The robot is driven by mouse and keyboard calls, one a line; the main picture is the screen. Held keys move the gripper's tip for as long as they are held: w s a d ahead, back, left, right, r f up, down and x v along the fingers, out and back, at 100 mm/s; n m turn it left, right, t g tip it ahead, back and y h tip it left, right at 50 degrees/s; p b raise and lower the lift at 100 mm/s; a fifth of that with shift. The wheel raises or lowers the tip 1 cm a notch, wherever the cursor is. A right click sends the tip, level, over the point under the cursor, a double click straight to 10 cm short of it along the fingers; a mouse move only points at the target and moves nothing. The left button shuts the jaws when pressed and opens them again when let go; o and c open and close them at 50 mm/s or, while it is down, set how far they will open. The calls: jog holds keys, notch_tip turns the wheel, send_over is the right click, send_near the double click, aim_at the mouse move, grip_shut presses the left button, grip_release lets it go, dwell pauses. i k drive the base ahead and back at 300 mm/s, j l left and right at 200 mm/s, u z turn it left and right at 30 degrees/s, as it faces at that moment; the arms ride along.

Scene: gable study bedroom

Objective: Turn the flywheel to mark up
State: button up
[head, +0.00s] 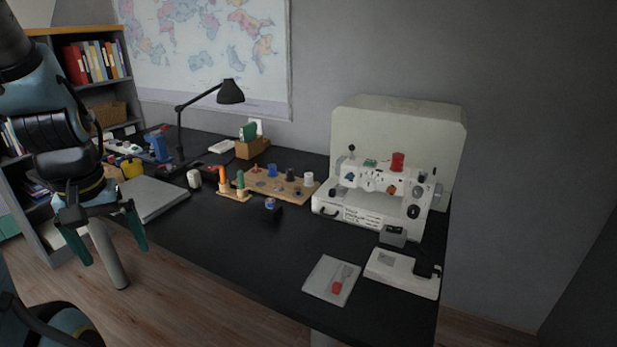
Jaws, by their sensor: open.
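A white sewing machine (375,207) stands at the right end of the black desk, in front of a pale upright cover or case. Dark round parts show at its right end; the lower one (413,211) may be the flywheel, but I cannot tell for sure. No mark on it can be made out at this size. My gripper (116,254) hangs at the far left, fingers pointing down, open and empty. It is in front of the desk's left end, far from the machine and touching nothing.
On the black desk (235,255) are a lamp (231,92), a spool board (296,193), a grey laptop-like slab (152,198), a pad with a red-handled tool (332,280) and a white pedal-like box (402,272). A bookshelf stands behind my arm. The desk's front middle is mostly clear.

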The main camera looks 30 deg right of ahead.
aim_at(438, 190)
jog(key=i+z, duration=0.15)
jog(key=z, duration=0.2)
jog(key=i+j+z, duration=0.1)
jog(key=z, duration=0.25)
jog(key=i+j+z, duration=0.15)
jog(key=z, duration=0.25)
